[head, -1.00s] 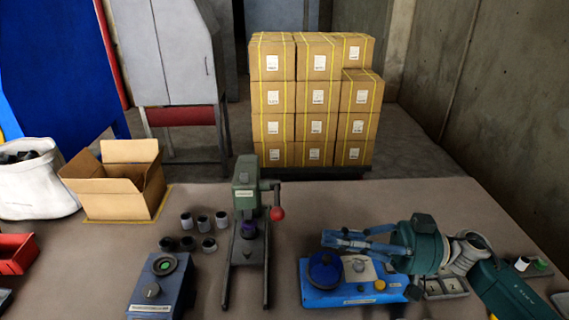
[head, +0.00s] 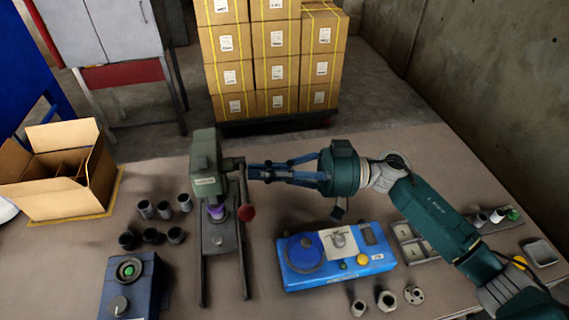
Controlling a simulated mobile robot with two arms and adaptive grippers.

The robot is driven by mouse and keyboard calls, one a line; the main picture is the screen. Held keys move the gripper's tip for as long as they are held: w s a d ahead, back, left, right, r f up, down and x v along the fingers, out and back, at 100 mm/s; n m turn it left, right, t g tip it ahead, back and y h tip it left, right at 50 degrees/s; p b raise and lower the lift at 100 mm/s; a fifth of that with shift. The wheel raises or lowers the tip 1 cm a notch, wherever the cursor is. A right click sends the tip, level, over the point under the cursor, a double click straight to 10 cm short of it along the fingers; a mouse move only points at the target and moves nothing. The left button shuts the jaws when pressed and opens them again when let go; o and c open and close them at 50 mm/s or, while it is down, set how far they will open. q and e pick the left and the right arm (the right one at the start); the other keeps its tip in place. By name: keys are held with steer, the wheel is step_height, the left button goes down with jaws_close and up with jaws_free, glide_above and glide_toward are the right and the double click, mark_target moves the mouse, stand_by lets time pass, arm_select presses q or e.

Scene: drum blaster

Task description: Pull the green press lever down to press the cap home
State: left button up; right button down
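The green press (head: 206,165) stands left of centre on the table, with its lever on its right side. The lever ends in a red knob (head: 246,213), which hangs below the lever's pivot. A purple part (head: 217,211) sits under the press ram; whether it is seated is too small to tell. My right gripper (head: 251,171) reaches in from the right, its blue fingertips at the upper part of the lever, above the red knob. Whether they touch or grip the lever is unclear. My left gripper is not in view.
A blue box with a green button (head: 129,270) stands front left, and several grey cups (head: 165,210) stand behind it. A blue fixture (head: 305,255) lies under my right arm, with metal parts (head: 386,299) in front. An open carton (head: 60,180) stands at left.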

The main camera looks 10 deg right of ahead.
steer(key=s+a+f, duration=0.1)
steer(key=s+a+f+p, duration=0.1)
steer(key=f, duration=0.1)
stand_by(0.4)
steer(key=shift+n, duration=0.6)
steer(key=f, duration=0.1)
steer(key=s+f, duration=0.1)
steer(key=f, duration=0.1)
steer(key=s+f, duration=0.1)
steer(key=shift+f, duration=0.15)
